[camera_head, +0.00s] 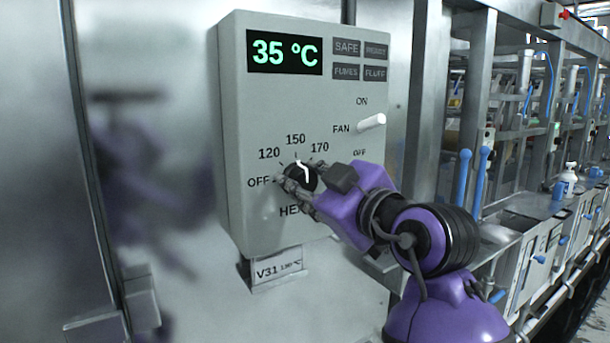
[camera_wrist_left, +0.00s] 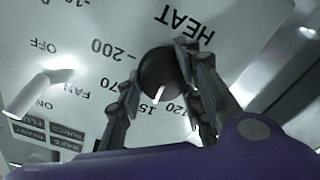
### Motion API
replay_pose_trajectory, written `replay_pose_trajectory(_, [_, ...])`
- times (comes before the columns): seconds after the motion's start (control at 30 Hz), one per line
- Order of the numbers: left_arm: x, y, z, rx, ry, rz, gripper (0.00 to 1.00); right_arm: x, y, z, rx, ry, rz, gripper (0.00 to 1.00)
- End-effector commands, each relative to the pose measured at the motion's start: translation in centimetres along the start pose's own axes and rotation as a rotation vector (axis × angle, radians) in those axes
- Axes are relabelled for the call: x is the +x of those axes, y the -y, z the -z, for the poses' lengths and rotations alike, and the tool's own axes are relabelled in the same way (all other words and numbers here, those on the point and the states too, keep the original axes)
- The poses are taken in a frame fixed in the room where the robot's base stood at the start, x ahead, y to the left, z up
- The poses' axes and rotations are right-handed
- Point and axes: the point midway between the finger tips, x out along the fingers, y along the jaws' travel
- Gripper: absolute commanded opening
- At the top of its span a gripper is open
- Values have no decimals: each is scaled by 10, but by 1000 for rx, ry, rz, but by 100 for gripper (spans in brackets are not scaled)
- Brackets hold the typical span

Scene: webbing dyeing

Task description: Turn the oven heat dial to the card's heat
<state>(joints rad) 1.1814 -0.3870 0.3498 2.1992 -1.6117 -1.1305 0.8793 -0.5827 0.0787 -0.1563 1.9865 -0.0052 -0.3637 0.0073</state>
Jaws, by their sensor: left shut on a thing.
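The oven heat dial (camera_head: 301,177) is a black round knob with a white pointer, low on the grey control box. The pointer points up, close to the 150 mark. My left gripper (camera_head: 297,186) is shut on the dial. In the left wrist view, its two fingers sit on either side of the dial (camera_wrist_left: 160,72), and the white pointer aims near the 150 print, partly covered by the fingers. The card (camera_head: 277,270) is below the box; it reads V31 with smaller print, perhaps 130 °C, hard to read. My right gripper is not in view.
The control box (camera_head: 232,130) has a display (camera_head: 284,53) reading 35 °C and several dark indicator labels (camera_head: 360,60). A white fan lever (camera_head: 371,123) sticks out above and right of the dial. Metal frames and blue-handled machines (camera_head: 480,180) stand at the right.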

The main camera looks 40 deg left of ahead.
Motion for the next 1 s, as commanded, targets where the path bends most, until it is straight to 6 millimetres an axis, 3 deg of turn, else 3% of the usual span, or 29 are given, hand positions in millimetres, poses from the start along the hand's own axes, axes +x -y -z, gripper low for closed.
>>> replay_pose_trajectory(0.67, [-2,-6,3,62,-8,-16,8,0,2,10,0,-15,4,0])
replay_pose_trajectory(0.7, [-2,-6,3,62,-8,-16,35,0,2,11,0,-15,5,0])
replay_pose_trajectory(0.8, [-2,-5,3,62,-8,-15,48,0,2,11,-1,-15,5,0])
replay_pose_trajectory(1.0, [-1,-3,2,64,-6,-10,50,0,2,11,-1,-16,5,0])
